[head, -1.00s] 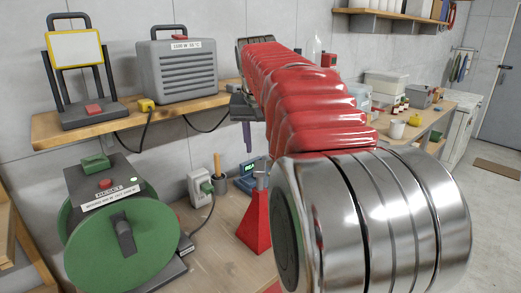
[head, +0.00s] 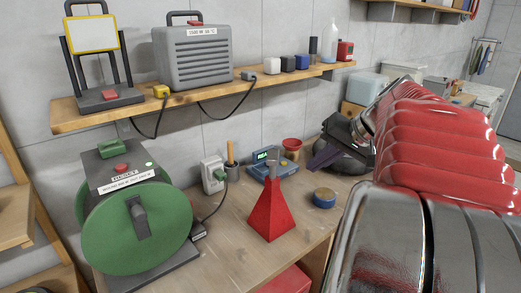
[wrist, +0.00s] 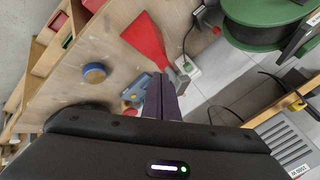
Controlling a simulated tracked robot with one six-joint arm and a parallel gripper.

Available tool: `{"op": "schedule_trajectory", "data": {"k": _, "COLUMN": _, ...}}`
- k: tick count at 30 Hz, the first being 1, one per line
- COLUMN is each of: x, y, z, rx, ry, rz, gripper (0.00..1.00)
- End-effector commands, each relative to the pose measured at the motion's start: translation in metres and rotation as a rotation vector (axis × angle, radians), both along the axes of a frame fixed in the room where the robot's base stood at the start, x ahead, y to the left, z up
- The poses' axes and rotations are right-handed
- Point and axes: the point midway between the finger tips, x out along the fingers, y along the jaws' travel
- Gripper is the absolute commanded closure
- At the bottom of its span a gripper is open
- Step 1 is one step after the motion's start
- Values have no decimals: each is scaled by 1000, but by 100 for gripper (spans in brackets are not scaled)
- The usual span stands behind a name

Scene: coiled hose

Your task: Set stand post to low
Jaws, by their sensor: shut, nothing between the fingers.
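The red pyramid-shaped stand (head: 274,208) stands upright on the wooden bench, with a short grey metal post (head: 271,163) rising from its top. In the wrist view the red stand (wrist: 147,40) appears beyond my fingers, its post near their tips. My gripper (head: 318,162) is to the right of the post in the head view, apart from it. Its purple fingers (wrist: 161,97) are shut and empty. How far the post sticks out of the stand is only partly clear.
A shelf (head: 235,91) with a grey heater hangs above.

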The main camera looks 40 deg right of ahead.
Motion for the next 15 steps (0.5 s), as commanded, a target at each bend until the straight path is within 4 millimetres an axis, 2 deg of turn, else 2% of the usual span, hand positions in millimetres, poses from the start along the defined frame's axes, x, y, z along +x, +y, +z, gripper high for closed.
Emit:
{"op": "schedule_trajectory", "data": {"k": 8, "x": 4, "y": 7, "z": 8, "rx": -92, "ry": -261, "rz": 120, "gripper": 100}}
{"op": "schedule_trajectory", "data": {"k": 15, "x": 13, "y": 10, "z": 21, "rx": -250, "ry": -461, "rz": 206, "gripper": 100}}
